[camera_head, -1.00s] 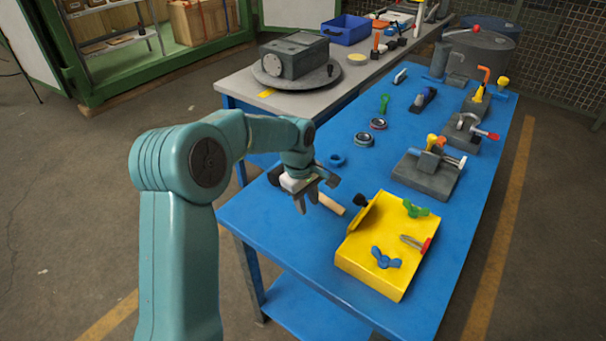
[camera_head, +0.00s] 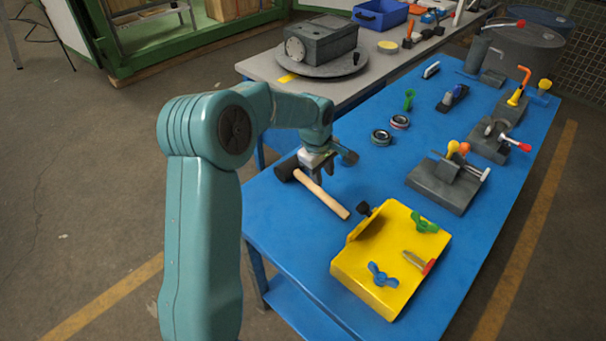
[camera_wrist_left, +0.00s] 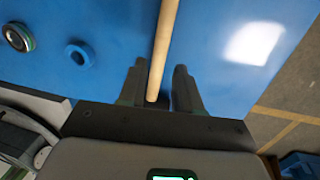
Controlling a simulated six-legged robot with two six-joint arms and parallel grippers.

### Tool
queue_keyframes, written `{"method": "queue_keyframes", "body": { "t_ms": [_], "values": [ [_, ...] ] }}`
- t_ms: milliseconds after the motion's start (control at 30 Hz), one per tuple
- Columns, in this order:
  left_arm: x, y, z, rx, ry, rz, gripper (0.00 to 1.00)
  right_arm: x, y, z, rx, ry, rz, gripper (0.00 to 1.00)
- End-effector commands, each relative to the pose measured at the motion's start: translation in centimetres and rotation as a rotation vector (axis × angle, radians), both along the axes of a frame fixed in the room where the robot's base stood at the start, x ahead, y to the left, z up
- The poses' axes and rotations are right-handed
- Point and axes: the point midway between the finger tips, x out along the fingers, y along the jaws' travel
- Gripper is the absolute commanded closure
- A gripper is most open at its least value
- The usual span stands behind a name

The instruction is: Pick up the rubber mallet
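The rubber mallet lies on the blue table, with its black head (camera_head: 287,168) at the table's left edge and its pale wooden handle (camera_head: 325,197) pointing toward the yellow tray. My left gripper (camera_head: 322,174) is at the handle near the head, pointing down. In the left wrist view, the open fingers (camera_wrist_left: 159,88) stand on either side of the handle (camera_wrist_left: 164,40), with gaps on both sides. I cannot tell how far the fingertips are above the table. The mallet head is not clearly seen there. My right gripper is not in view.
A yellow tray (camera_head: 348,268) with a blue wing nut and other parts lies close to the handle's end. A blue ring (camera_wrist_left: 80,53) and a bearing (camera_wrist_left: 17,36) lie nearby. Grey clamp fixtures (camera_head: 447,183) stand to the right. Open blue table lies between them.

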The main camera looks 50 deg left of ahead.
Motion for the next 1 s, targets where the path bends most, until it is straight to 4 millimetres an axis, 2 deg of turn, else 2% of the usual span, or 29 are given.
{"method": "queue_keyframes", "body": {
  "t_ms": [100, 200, 467, 567, 700, 967, 1000],
  "values": [
    [0.3, -0.1, -2.6, -0.003, 0.004, -0.001, 0.67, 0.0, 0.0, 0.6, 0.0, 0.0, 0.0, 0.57],
    [0.7, 0.0, -4.1, -0.001, 0.002, 0.0, 0.67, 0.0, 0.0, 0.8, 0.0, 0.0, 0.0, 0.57],
    [1.2, 0.1, -6.3, -0.001, 0.002, 0.0, 0.67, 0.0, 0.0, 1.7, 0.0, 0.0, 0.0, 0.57],
    [1.5, 0.2, -7.9, -0.003, 0.004, 0.0, 0.67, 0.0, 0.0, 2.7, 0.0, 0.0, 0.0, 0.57],
    [2.0, 0.2, -9.9, -0.001, 0.001, 0.0, 0.67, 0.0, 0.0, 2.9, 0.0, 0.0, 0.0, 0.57],
    [2.2, 0.3, -10.4, 0.0, -0.002, 0.0, 0.67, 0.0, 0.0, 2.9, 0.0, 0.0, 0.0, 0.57],
    [2.2, 0.3, -10.4, 0.0, -0.002, 0.0, 0.73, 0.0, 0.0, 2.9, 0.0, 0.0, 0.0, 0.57]
  ]
}}
